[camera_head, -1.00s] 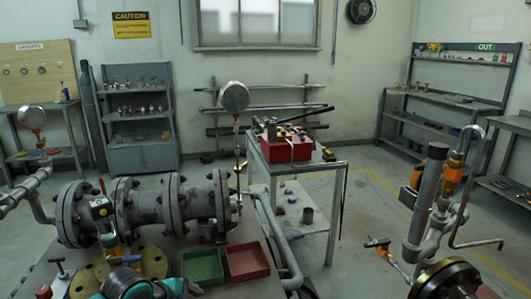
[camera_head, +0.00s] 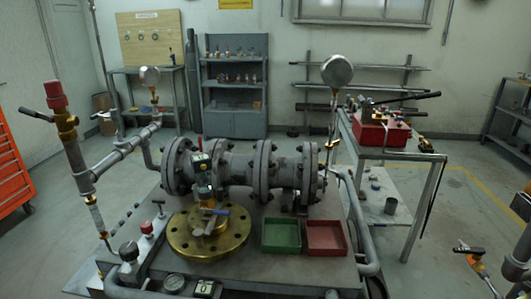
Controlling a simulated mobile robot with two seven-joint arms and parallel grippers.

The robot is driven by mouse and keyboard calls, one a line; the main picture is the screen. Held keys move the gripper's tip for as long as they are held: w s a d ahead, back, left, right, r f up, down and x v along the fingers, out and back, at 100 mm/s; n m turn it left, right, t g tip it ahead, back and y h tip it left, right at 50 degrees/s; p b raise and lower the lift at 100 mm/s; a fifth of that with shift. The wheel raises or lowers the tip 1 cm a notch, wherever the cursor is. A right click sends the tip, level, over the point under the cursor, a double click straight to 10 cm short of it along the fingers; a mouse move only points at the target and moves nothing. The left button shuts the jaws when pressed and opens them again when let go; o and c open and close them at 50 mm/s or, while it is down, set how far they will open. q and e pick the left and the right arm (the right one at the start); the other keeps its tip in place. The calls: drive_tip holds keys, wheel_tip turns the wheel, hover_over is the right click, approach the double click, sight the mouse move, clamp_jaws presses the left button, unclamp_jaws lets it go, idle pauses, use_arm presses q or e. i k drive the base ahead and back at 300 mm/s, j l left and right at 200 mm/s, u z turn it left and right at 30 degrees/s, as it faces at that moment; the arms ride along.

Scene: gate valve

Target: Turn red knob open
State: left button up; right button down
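Two red parts could be the red knob. A small red knob (camera_head: 147,228) stands upright at the table's front left, between a black knob and the brass flange. A larger red cap-like knob (camera_head: 56,94) tops a brass valve on the upright pipe at the far left. I cannot tell from the view how far either is turned. The grey flanged gate valve pipe (camera_head: 238,173) lies across the table behind the brass flange (camera_head: 180,232). Neither of my grippers is in view, and nothing touches the red knobs.
A green tray (camera_head: 281,236) and a red tray (camera_head: 327,238) sit on the table's right. A dark round knob (camera_head: 129,251) and a gauge (camera_head: 174,283) are near the front edge. Open floor lies left of the table.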

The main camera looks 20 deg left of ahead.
sight(147, 227)
drive_tip(key=k+u, duration=0.15)
drive_tip(key=u, duration=1.3)
